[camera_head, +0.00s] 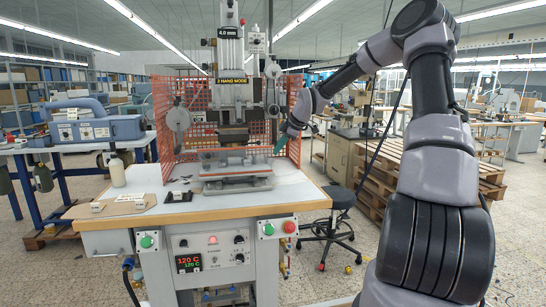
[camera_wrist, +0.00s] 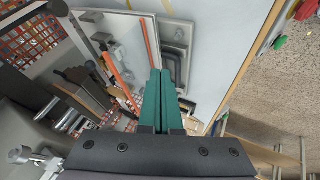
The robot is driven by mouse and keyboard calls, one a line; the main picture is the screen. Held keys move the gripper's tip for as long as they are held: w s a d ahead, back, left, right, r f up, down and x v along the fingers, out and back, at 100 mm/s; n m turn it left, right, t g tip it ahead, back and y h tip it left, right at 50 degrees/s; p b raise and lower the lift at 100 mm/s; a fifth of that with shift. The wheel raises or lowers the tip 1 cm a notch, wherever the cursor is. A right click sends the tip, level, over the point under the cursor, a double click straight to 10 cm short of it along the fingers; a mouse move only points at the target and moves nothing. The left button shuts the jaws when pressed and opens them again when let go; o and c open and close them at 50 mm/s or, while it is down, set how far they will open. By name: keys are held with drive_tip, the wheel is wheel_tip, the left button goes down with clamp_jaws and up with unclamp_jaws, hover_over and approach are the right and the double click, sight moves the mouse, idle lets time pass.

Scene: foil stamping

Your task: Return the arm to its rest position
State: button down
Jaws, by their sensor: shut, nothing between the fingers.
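My arm rises on the right of the head view and reaches left toward the stamping press (camera_head: 232,85). My gripper (camera_head: 281,145) is at the right side of the press, above the table and close to the orange mesh guard. In the wrist view its two green fingers (camera_wrist: 160,100) lie together with nothing between them. Below and left of the gripper in the head view, the press bed (camera_head: 235,182) stands on the table.
The worktable (camera_head: 290,195) carries a white bottle (camera_head: 117,170), a brown board (camera_head: 118,205) and a small black pad (camera_head: 178,196). The orange mesh guard (camera_head: 170,115) flanks the press. A black stool (camera_head: 338,197) and stacked pallets (camera_head: 380,185) stand right of the table.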

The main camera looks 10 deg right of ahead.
drive_tip(key=s+r+m+h, duration=0.1)
drive_tip(key=s+r+m, duration=0.4)
drive_tip(key=s, duration=0.9)
drive_tip(key=s+d+r+m+t, duration=0.1)
drive_tip(key=s+r+m, duration=0.5)
drive_tip(key=s, duration=0.8)
drive_tip(key=s+d+r+m+h, duration=0.1)
drive_tip(key=s+r+m, duration=0.4)
drive_tip(key=s+m, duration=0.5)
drive_tip(key=s, duration=0.3)
drive_tip(key=shift+s+r+h, duration=0.25)
drive_tip(key=shift+s+h, duration=0.05)
drive_tip(key=shift+s, duration=0.1)
